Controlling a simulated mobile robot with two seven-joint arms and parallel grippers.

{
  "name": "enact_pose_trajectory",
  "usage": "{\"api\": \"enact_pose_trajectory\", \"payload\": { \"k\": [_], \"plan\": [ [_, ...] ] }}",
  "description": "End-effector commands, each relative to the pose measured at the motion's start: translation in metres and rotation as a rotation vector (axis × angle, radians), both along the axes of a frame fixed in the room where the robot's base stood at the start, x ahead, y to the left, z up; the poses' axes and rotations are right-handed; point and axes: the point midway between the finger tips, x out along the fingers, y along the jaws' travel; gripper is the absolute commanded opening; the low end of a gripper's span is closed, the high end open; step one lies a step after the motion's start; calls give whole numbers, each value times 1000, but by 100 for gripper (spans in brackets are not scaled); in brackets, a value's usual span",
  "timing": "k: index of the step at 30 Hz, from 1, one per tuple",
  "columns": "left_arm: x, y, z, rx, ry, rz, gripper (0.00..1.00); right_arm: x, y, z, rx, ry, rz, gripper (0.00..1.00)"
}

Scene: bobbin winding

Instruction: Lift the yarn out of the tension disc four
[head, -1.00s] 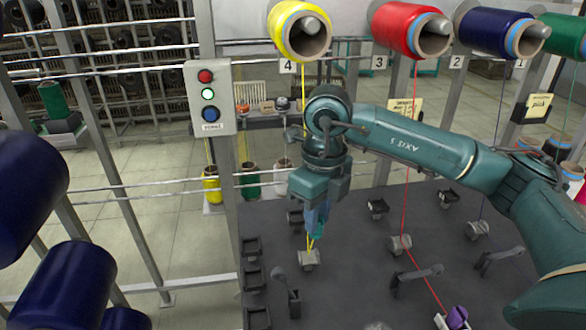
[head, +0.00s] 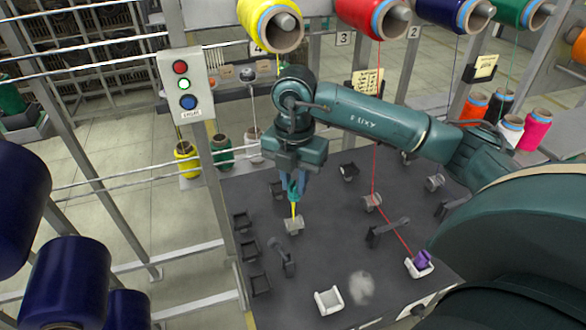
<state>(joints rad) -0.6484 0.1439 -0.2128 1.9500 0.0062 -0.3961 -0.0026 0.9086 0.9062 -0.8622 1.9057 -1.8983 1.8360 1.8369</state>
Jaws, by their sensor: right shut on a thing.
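The yellow yarn (head: 293,210) shows as a short strand between the fingertips of my right gripper (head: 296,192) and the grey tension disc four (head: 294,226) just below. The right gripper points down and is shut on the yarn, a little above the disc. The strand reaches the disc's top; whether it still sits between the plates is too small to tell. The yarn also hangs from the yellow cone (head: 258,22) at the top, then passes behind my right arm. My left gripper is not in view.
A guide arm (head: 283,258) stands close below disc four. A white cradle (head: 329,301) is at the front. A button box (head: 186,88) stands at left.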

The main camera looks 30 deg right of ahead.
Motion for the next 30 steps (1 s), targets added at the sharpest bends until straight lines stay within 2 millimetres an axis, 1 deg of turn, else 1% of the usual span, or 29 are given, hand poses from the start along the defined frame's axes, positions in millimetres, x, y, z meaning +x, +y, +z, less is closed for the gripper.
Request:
{"api": "enact_pose_trajectory", "payload": {
  "k": [1, 5, 6, 9, 10, 11, 16, 30],
  "plan": [
    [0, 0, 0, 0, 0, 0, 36, -1, 0, -9, -1, 5, -1, 2],
    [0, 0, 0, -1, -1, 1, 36, -1, 0, -27, 0, 4, 0, 2],
    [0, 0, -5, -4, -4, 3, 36, 0, 0, -36, 0, 2, 0, 2],
    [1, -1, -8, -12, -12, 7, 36, 0, 0, -50, -1, 2, 1, 2],
    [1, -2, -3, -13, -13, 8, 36, 0, 0, -44, 0, -1, 2, 2],
    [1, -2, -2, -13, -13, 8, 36, 0, 0, -43, 1, -1, 2, 2],
    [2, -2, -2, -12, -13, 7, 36, 0, 0, -43, 0, 0, 2, 2],
    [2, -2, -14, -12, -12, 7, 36, 0, 0, -56, 1, 1, 3, 2]
  ]
}}
